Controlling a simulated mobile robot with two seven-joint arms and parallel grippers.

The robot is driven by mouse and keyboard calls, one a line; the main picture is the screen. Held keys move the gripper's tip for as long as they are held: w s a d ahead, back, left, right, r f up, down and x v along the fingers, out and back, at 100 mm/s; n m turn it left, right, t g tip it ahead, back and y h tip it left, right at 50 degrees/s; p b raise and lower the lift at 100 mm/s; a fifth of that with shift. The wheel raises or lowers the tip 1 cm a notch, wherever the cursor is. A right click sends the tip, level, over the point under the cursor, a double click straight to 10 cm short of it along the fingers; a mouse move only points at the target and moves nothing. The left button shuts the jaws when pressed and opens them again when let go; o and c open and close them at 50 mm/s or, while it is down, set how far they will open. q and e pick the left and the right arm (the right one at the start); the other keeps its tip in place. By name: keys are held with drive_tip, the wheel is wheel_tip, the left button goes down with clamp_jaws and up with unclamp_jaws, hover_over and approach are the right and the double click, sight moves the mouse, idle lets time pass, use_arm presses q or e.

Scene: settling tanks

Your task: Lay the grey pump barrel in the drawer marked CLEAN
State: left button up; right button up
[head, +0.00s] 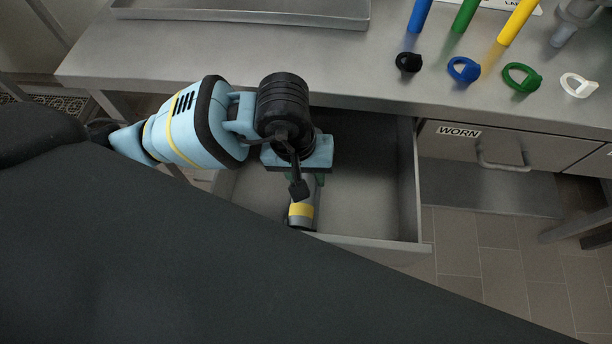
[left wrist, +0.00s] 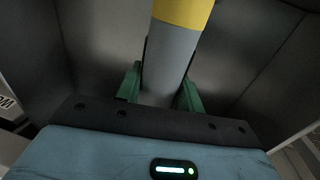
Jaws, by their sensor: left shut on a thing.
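The grey pump barrel (head: 303,215) has a yellow band near its end. It also shows in the left wrist view (left wrist: 168,65), running between the green fingers. My left gripper (head: 306,181) is shut on the barrel, and its fingers show on both sides of it in the left wrist view (left wrist: 160,88). The barrel is within the outline of an open, otherwise empty-looking drawer (head: 375,195). I cannot tell whether it touches the drawer floor. No marking shows on this drawer, as its front face is out of sight. My right gripper is not in view.
A shut drawer marked WORN (head: 470,150) is to the right. On the bench (head: 230,60) lie several rings, including a blue ring (head: 463,69), below coloured rods such as the yellow rod (head: 517,22). A metal tray (head: 240,14) lies at the back.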

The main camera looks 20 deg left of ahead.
use_arm(q)
drive_tip(key=shift+f, duration=0.95)
drive_tip(key=shift+f, duration=0.15)
drive_tip(key=o, duration=1.2)
drive_tip(key=r, duration=0.4)
drive_tip(key=a+r, duration=0.1)
drive_tip(key=r, duration=0.7)
drive_tip(key=shift+s+a+r+p, duration=0.1)
drive_tip(key=shift+s+a+p, duration=0.2)
drive_tip(key=shift+a+p, duration=0.1)
